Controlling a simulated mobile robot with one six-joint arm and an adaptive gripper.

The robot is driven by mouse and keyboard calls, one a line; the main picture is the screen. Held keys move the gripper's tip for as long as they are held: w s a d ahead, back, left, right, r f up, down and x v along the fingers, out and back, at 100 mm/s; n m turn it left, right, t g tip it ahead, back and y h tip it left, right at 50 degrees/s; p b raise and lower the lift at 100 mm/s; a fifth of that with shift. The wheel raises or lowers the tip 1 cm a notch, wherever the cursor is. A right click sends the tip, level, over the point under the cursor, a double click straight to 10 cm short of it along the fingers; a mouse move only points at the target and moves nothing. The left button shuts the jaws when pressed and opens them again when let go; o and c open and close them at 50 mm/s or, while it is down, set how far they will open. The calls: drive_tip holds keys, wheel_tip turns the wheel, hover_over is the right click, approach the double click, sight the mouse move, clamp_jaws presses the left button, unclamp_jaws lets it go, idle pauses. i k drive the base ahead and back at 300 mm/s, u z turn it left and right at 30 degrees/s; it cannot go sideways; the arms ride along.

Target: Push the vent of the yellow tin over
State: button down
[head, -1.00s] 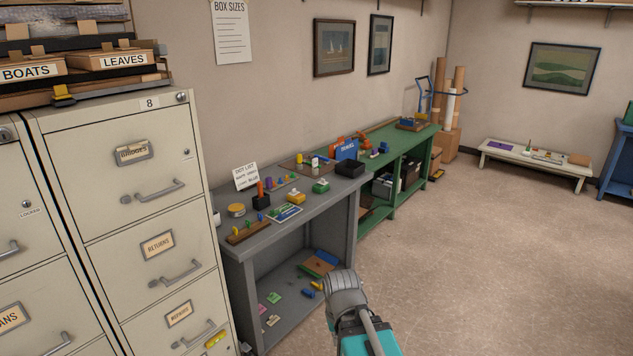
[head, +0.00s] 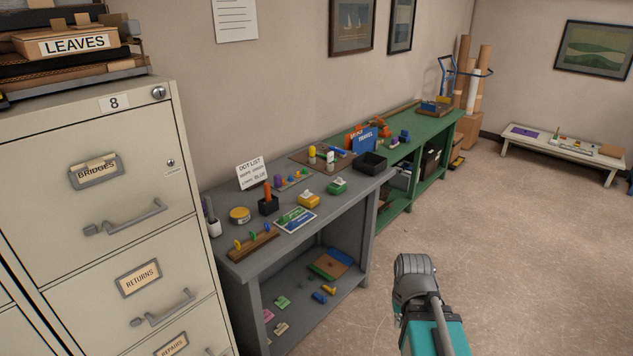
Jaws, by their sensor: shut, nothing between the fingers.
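On the grey workbench (head: 345,215) stands a round yellow tin (head: 240,215), near the bench's left end. A yellow box-shaped thing (head: 308,201) with a pale piece on top sits further right. I cannot tell for sure which of the two is the yellow tin of the task, and a vent is too small to make out on either. Part of my arm, grey and teal, shows at the lower right, over the floor and clear of the bench. My gripper's fingers are not in view.
A black holder (head: 268,205) with an orange piece, a green box-shaped thing (head: 337,186), a wooden rack (head: 250,246), a colourful card (head: 296,220) and a black tray (head: 370,163) crowd the bench. A filing cabinet (head: 50,220) stands left. The floor (head: 510,260) is clear at right.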

sight(307, 194)
drive_tip(key=u, duration=0.05)
drive_tip(key=i, duration=0.65)
drive_tip(key=u, duration=0.6)
drive_tip(key=i, duration=0.6)
drive_tip(key=u, duration=0.45)
